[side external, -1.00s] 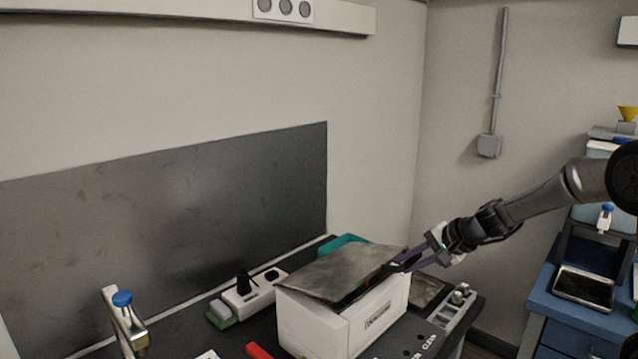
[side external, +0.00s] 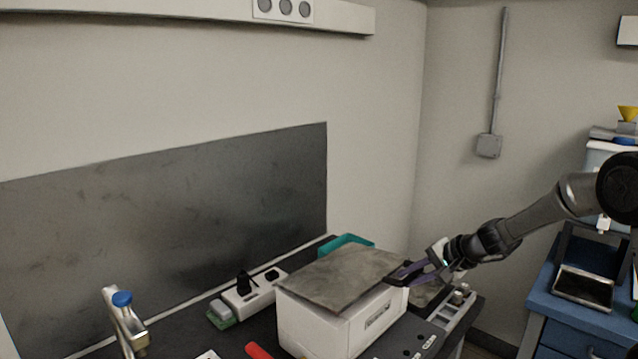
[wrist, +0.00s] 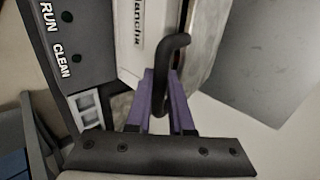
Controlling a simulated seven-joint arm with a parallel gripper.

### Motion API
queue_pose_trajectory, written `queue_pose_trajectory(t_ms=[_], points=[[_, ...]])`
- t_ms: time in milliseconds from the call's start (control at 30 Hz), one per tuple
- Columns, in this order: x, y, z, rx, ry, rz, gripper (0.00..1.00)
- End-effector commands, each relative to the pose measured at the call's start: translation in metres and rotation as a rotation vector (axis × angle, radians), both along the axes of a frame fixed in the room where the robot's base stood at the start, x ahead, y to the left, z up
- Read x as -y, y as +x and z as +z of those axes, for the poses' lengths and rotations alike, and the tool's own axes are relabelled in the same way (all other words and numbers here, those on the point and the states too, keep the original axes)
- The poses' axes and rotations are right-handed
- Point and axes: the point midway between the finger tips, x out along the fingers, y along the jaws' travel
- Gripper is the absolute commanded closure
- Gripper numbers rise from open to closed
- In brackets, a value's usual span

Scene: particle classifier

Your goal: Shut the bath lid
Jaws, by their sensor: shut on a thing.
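The bath is a white box (side external: 310,328) on the dark bench, and its grey metal lid (side external: 345,277) lies nearly flat over its top. In the wrist view a black hooked handle (wrist: 172,47) stands at the lid's edge. My gripper (side external: 405,272) is at the lid's right edge. In the wrist view its purple fingers (wrist: 162,85) are shut on the handle. Whether the lid touches the rim all round cannot be told.
A dark panel marked RUN and CLEAN (wrist: 70,70) is beside the bath. A power strip (side external: 252,295) and teal tray (side external: 345,244) are behind it. A blue-capped tap (side external: 122,300) stands left, a red object (side external: 257,351) in front. A blue cabinet (side external: 575,310) is right.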

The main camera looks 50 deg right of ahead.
Motion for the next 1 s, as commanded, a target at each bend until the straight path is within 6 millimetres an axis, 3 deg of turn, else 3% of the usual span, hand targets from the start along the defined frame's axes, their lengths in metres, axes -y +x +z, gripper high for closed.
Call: queue_pose_trajectory(t_ms=[500,1000], points=[[0.000,-0.003,-0.030,0.000,0.002,-0.002,1.00],[0.000,-0.004,-0.034,-0.003,0.001,-0.001,1.00]])
